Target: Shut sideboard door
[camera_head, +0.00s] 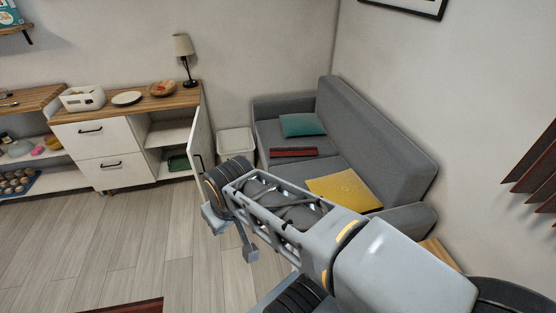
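The white sideboard (100,138) with a wooden top stands against the back wall. Its door (199,138) at the right end is swung wide open and points out into the room. A dark handle (200,163) shows low on the door's right-hand face. The open compartment (170,134) shows a shelf and a dark green item at the bottom. My gripper (232,238) is in front of the door and to its lower right in the picture. Its two fingers are spread apart with nothing between them. My wrist hides the door's lower edge, so I cannot tell whether they touch.
A white bin (236,142) stands right of the door, beside the grey sofa (370,140). The sideboard top holds a toaster (83,98), a plate (127,98), a wooden bowl (163,88) and a lamp (185,60). The wooden floor (130,240) left of my gripper is clear.

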